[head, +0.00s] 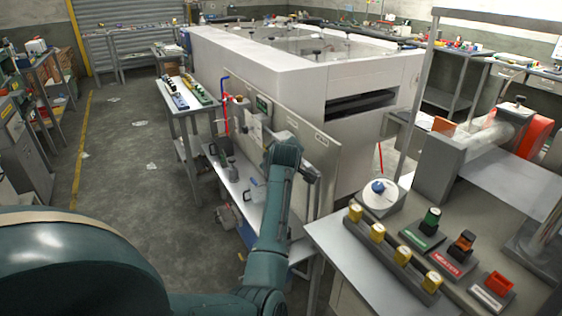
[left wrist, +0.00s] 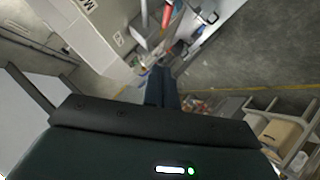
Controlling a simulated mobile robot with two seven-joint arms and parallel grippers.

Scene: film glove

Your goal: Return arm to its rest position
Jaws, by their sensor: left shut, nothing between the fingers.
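My left arm (head: 268,225) comes in from the lower left of the head view. It reaches up and away over the narrow white bench, in front of the big white machine. Its far end is near the machine's front panel, and the fingers are hidden there. In the left wrist view my left gripper (left wrist: 160,88) shows as dark fingers together beyond the dark hand. It is shut and empty. The floor and bench parts lie beyond it. My right gripper is in neither view.
The white machine (head: 270,80) and its open panel (head: 320,165) stand close to my arm. A narrow bench (head: 232,182) runs beneath it. At right, a table (head: 340,240) holds yellow-capped items and labelled blocks. The floor (head: 120,180) at left is mostly open.

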